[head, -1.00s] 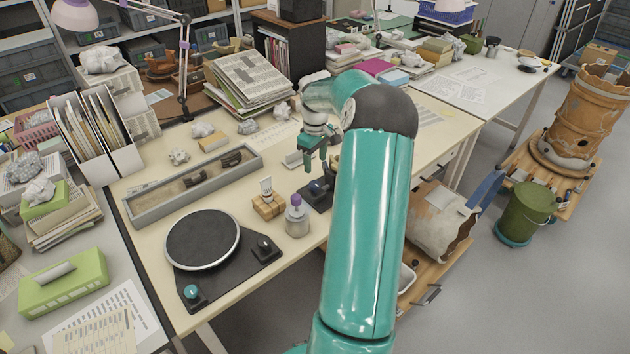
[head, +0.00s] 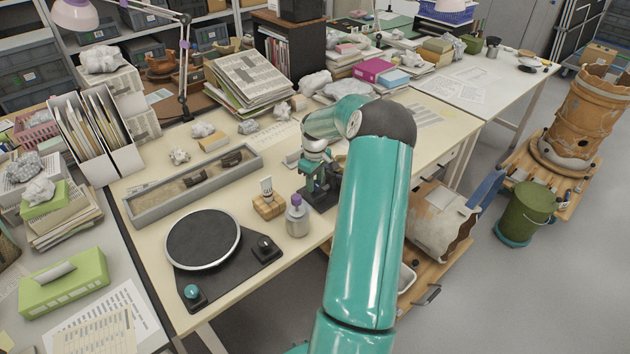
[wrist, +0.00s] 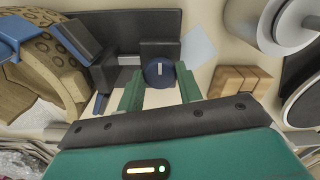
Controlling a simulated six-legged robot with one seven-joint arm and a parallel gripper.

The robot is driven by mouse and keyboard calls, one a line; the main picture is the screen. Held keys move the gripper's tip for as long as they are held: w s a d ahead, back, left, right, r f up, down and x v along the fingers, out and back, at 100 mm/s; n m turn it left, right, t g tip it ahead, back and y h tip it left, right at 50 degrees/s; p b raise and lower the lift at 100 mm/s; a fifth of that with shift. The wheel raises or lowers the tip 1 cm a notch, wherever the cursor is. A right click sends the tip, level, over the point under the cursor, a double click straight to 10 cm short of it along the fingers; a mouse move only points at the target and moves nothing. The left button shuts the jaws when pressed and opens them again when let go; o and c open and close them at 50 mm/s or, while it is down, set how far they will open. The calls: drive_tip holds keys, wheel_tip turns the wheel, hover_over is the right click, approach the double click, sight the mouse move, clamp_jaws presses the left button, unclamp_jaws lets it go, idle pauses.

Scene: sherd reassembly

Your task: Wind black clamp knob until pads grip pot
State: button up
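The black clamp (wrist: 110,28) lies across the top of the wrist view, with a dark block and a bare metal part. Its round dark knob (wrist: 159,72), with a pale mark, faces the wrist camera. My gripper (wrist: 160,95) has its two green fingers apart, one on each side of the knob, with a small gap visible at both sides. A curved tan, dotted piece (wrist: 36,55), seemingly the pot, is at the left beside the clamp's dark jaw and a blue part. In the head view my gripper (head: 318,188) is down at the clamp; the pot is hidden there.
A wooden block (head: 269,206) and a purple-capped bottle (head: 297,216) stand close to the clamp. A turntable (head: 203,240) is at the front left, and a long sand tray (head: 195,184) lies behind it. Crumpled paper lies farther back.

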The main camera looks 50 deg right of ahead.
drive_tip(key=c, duration=0.3)
